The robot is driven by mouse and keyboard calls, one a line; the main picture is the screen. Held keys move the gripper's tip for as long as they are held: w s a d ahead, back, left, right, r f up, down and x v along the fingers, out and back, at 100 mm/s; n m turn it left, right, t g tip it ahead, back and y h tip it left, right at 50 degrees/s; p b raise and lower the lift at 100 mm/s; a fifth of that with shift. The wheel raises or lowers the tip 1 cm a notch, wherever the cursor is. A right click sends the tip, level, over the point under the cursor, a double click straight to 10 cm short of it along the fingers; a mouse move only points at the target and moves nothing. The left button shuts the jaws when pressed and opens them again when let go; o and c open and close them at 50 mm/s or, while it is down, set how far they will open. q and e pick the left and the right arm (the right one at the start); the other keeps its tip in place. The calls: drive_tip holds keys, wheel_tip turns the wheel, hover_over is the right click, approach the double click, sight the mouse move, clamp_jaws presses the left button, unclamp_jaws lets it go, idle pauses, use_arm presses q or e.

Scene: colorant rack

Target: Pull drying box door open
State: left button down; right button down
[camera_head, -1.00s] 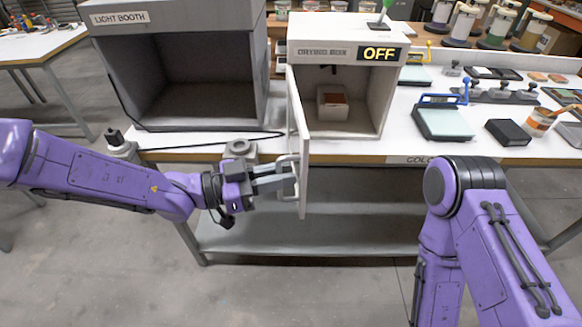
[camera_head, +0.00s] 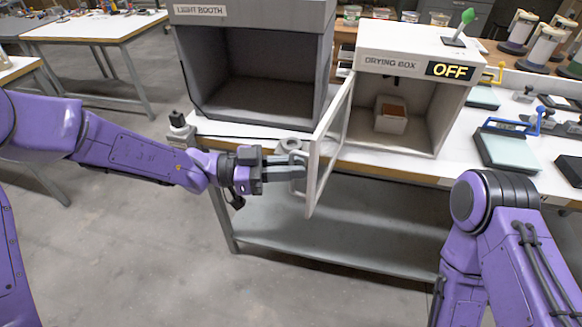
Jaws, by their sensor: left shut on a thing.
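The drying box (camera_head: 405,62) stands on the bench with an "OFF" sign on its front. Its door (camera_head: 328,145) is hinged on the left and stands wide open, swung out past the bench's front edge. Inside the box sits a small container (camera_head: 391,118) with brown contents. My left gripper (camera_head: 297,170) is shut on the door's handle (camera_head: 299,172), on the door's left-facing side. The fingertips are partly hidden by the handle. My right arm comes in at the lower right, but its gripper is out of view.
The grey light booth (camera_head: 255,75) stands close to the left of the door. A scale (camera_head: 508,150) and a dark block (camera_head: 570,168) are on the bench at the right. A lower shelf (camera_head: 330,225) runs under the bench. The floor at the left is clear.

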use_arm(q)
drive_tip(key=shift+w+r, duration=0.15)
drive_tip(key=shift+r, duration=0.1)
drive_tip(key=c, duration=1.3)
unclamp_jaws()
drive_tip(key=shift+d+f, duration=0.1)
drive_tip(key=shift+d, duration=0.05)
drive_tip(key=a, duration=0.3)
drive_tip(key=s+a+b, duration=0.1)
drive_tip(key=a, duration=0.3)
drive_tip(key=a+b, duration=0.1)
drive_tip(key=a, duration=0.2)
drive_tip(key=shift+s+a, duration=0.25)
